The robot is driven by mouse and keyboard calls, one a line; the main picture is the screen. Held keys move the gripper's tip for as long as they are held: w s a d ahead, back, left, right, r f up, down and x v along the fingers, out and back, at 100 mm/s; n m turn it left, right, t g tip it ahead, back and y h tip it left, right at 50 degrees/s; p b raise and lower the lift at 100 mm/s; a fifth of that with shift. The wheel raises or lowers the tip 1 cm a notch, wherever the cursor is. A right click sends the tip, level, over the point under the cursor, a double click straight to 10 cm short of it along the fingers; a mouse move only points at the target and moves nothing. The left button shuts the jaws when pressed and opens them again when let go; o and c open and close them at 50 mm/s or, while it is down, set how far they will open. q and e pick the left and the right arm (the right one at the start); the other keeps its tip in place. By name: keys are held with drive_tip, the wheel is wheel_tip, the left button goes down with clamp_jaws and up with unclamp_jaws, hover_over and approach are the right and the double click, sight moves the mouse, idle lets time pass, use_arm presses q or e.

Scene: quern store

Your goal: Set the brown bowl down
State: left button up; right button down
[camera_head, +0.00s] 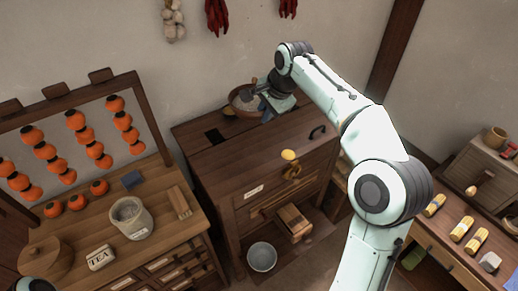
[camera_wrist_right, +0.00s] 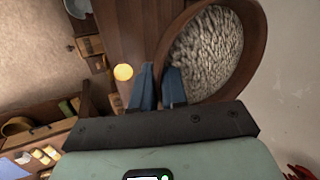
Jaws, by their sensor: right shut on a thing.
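The brown bowl (camera_head: 232,100) is over the back edge of the wooden cabinet's top (camera_head: 205,152), by the wall, and holds pale grains. My right gripper (camera_head: 258,92) is shut on its rim. In the right wrist view the bowl (camera_wrist_right: 258,28) is beside the two blue fingers (camera_wrist_right: 159,86), with its near rim between them. The grains fill much of its inside. I cannot tell whether its base touches the cabinet top. My left gripper is not in view.
The cabinet top has a dark slot (camera_head: 214,136) and a dark handle (camera_head: 318,131). A yellow ball (camera_head: 289,155) shows at its front. A metal bowl (camera_head: 262,257) is below. A counter with a jar (camera_head: 131,218) stands left, under strings of orange fruit (camera_head: 76,121).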

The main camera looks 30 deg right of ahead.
wheel_tip(320, 180, down, 12)
drive_tip(key=shift+s+r+b, duration=0.15)
drive_tip(key=shift+r+b, duration=0.05)
drive_tip(key=shift+b, duration=0.7)
drive_tip(key=shift+f, duration=0.25)
drive_tip(key=shift+f+b, duration=0.3)
drive_tip(key=shift+f, duration=1.7)
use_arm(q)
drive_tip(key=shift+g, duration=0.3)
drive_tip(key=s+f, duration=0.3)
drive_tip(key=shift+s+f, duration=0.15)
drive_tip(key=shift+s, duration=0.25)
use_arm(e)
drive_tip(key=shift+w, duration=0.2)
drive_tip(key=shift+f, duration=0.15)
drive_tip(key=c, duration=1.5)
unclamp_jaws()
drive_tip(key=shift+f, duration=0.1)
drive_tip(key=o, duration=0.3)
drive_tip(key=shift+s, duration=0.1)
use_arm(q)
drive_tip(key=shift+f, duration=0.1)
use_arm(e)
drive_tip(key=shift+o, duration=0.2)
